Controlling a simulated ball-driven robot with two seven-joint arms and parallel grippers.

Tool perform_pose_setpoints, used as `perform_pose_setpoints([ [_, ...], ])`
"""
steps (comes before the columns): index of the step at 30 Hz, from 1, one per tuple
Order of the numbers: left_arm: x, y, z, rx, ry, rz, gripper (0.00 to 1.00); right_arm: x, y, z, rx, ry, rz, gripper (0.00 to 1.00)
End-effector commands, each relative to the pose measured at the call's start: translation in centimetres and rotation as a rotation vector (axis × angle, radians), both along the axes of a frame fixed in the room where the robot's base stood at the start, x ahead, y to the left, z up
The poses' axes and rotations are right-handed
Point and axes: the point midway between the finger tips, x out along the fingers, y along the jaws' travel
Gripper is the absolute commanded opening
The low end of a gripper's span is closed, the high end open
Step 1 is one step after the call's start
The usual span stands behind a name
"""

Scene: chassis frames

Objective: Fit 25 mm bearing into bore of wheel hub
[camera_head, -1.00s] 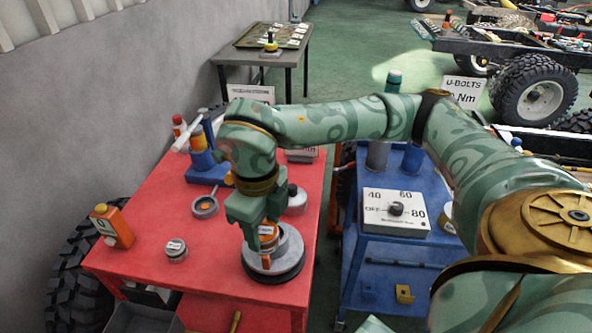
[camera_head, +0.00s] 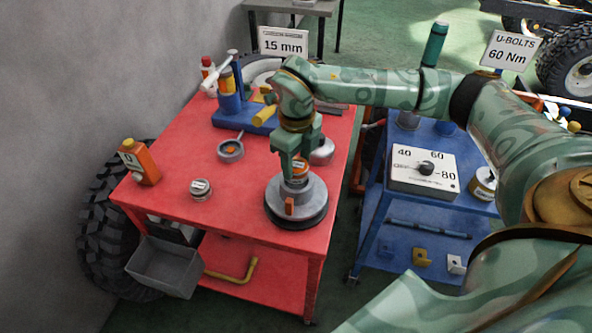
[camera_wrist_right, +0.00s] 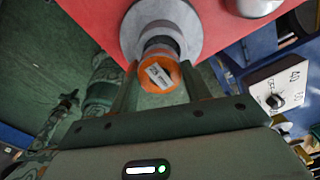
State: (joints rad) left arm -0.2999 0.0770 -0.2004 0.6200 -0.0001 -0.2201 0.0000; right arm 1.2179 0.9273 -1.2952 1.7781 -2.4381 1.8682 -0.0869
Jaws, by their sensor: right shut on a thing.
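The wheel hub (camera_head: 312,193) is a grey stepped part on a black round base, at the front right corner of the red table. My right gripper (camera_head: 297,172) points down over it, shut on an orange cylindrical piece (camera_head: 300,167) with a white label. In the right wrist view, this orange piece (camera_wrist_right: 160,74) sits between the fingers, in line with the hub (camera_wrist_right: 187,28). The label is too small to read, so I cannot tell its size. The piece hides the bore, and I cannot tell how deep it sits. My left gripper is out of view.
A small grey labelled ring (camera_head: 200,189), an orange bottle (camera_head: 142,162), a handled grey pan (camera_head: 230,149) and a blue tool stand (camera_head: 232,110) share the red table (camera_head: 180,215). A blue cart (camera_head: 372,215) with a dial box (camera_head: 422,172) stands to the right.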

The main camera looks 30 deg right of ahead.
Motion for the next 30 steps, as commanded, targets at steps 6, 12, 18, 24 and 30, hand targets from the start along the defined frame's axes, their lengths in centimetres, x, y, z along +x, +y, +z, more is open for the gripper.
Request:
perform_pose_setpoints([
  [6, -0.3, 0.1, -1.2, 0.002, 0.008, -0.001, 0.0, 0.4, -0.3, -3.5, 0.0, 0.004, 0.0, 0.11],
  [12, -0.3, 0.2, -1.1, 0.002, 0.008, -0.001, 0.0, 0.4, -0.3, -3.6, -0.001, -0.001, 0.0, 0.11],
  [18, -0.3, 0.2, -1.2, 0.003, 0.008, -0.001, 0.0, 0.4, -0.3, -3.9, -0.001, 0.001, 0.0, 0.5],
  [24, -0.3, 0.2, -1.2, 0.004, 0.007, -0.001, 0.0, 0.4, -0.3, -3.9, -0.001, 0.001, 0.0, 0.7],
  [30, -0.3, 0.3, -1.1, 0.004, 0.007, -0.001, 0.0, 0.4, -0.3, -3.6, -0.001, 0.0, 0.0, 0.7],
])
